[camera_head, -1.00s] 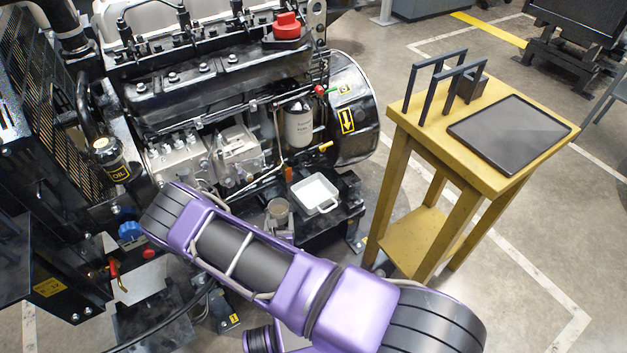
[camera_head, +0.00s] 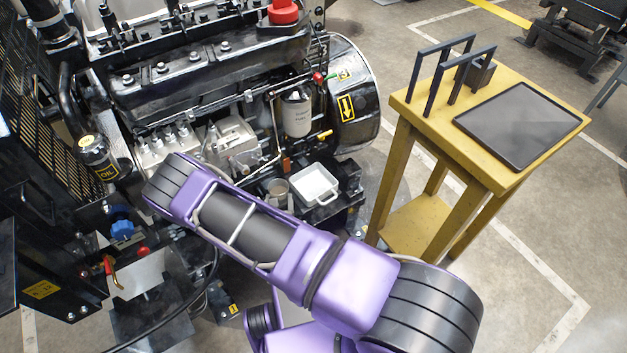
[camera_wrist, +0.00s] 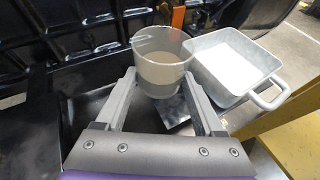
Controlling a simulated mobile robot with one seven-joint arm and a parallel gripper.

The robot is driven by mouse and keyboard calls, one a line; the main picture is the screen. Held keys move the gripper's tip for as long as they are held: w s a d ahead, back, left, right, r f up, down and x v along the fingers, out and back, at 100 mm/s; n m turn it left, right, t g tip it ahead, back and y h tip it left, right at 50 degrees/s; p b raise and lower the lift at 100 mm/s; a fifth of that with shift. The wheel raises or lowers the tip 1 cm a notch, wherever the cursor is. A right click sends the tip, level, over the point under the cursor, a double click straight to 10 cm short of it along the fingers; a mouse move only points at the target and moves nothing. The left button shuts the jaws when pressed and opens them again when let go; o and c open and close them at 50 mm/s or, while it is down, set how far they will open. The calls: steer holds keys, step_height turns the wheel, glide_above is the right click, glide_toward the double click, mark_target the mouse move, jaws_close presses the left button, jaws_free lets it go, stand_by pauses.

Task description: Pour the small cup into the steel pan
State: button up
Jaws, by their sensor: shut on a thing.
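The small cup (camera_wrist: 160,72) is pale and see-through, with a greyish fill in its lower part. It stands upright between the two fingers of my gripper (camera_wrist: 159,76), which is shut on it. In the head view the cup (camera_head: 277,187) shows just beyond my purple arm, which hides the gripper. The steel pan (camera_wrist: 206,82) is a light, square-sided vessel with a loop handle, directly to the right of the cup. It also shows in the head view (camera_head: 316,187), on a dark ledge by the engine. I cannot tell whether cup and pan touch.
The diesel engine (camera_head: 210,70) rises close behind the cup and pan. A white filter canister (camera_head: 297,113) and hoses are near. A yellow table (camera_head: 425,100) with a dark tray (camera_head: 519,125) and upright dark frames stands to the right.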

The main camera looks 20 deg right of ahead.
mark_target(283, 181)
steer(key=shift+w+d+r+m+y, duration=0.15)
steer(key=shift+d+r+m+y, duration=0.3)
steer(key=shift+r, duration=0.35)
steer(key=r, duration=0.1)
steer(key=d+r+m+y, duration=0.1)
steer(key=r, duration=0.1)
steer(key=shift+w+d+r+g, duration=0.1)
steer(key=shift+w+r+g, duration=0.1)
steer(key=shift+g, duration=0.2)
steer(key=shift+d+r+m, duration=0.15)
steer(key=shift+d+m, duration=0.05)
steer(key=shift+m, duration=0.05)
steer(key=shift+w+d+r+m+g+y, duration=0.15)
steer(key=shift+d+m+g+y, duration=0.15)
steer(key=shift+d+m+y, duration=0.3)
steer(key=shift+d+r+m+y, duration=0.1)
steer(key=shift+d+m+y, duration=0.2)
steer(key=shift+d+y, duration=0.15)
steer(key=shift+w+d+r+m+y, duration=0.1)
steer(key=shift+d+r+m+y, duration=0.15)
steer(key=shift+r+m+y, duration=0.2)
steer(key=shift+f+m+g+y+p, duration=0.35)
steer(key=shift+m+g+y, duration=0.1)
steer(key=shift+y, duration=0.2)
stand_by(0.3)
steer(key=shift+d+r+m+y+p, duration=0.15)
steer(key=shift+r+m+y+p, duration=0.35)
steer(key=shift+p, duration=0.2)
stand_by(0.8)
